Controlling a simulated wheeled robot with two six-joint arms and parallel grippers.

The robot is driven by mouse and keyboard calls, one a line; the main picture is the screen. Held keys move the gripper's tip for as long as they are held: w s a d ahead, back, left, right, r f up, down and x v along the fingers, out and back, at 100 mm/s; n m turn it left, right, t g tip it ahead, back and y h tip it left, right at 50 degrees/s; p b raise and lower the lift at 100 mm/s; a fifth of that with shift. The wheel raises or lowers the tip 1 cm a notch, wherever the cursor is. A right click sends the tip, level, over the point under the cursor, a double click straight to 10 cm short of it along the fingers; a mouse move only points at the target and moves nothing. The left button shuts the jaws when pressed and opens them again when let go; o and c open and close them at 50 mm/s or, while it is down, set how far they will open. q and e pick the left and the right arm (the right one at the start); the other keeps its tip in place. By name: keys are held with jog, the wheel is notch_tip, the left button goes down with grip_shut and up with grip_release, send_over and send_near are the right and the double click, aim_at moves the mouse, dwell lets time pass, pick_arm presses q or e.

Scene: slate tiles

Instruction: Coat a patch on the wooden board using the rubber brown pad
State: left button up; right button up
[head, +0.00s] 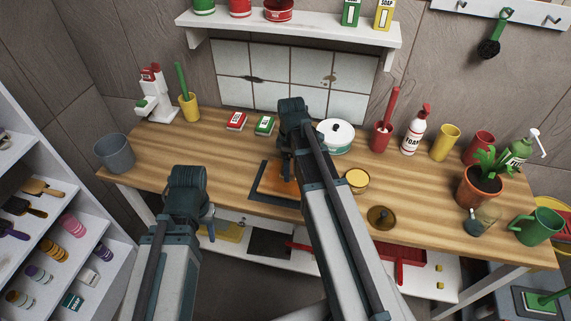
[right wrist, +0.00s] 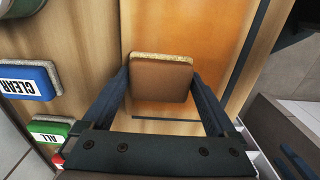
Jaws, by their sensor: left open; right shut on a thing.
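The brown pad (right wrist: 161,82) has a smooth brown back and a pale, speckled edge. My right gripper (right wrist: 162,88) is shut on it, one finger on each side. In the head view my right gripper (head: 287,170) is over the wooden board (head: 265,184), and my own arm hides the pad and part of the board. The board shows an orange-brown area (right wrist: 205,28) beside and beyond the pad in the right wrist view. I cannot tell whether the pad touches it. My left gripper (head: 208,226) is open and empty in front of the table's front edge.
A dark outline (head: 256,181) surrounds the board. An open amber tin (head: 357,180) and a round lid (head: 381,217) are to its right. Red (head: 236,121) and green (head: 265,125) blocks lie behind; a blue block (right wrist: 28,80) shows in the wrist view. A white pot (head: 336,137) stands behind.

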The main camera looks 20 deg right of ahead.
jog(key=shift+s+d+f, duration=0.1)
jog(key=shift+s+d, duration=0.4)
jog(key=shift+d, duration=0.15)
jog(key=shift+s+d, duration=0.45)
jog(key=shift+d, duration=0.2)
jog(key=shift+s+d, duration=0.45)
jog(key=shift+d, duration=0.25)
jog(key=shift+s+d, duration=0.45)
jog(key=shift+d, duration=0.2)
jog(key=shift+s+d, duration=0.5)
jog(key=shift+d, duration=0.2)
jog(key=shift+s+d, duration=0.45)
jog(key=shift+d, duration=0.2)
notch_tip(320, 180, up, 6)
jog(key=p, duration=0.6)
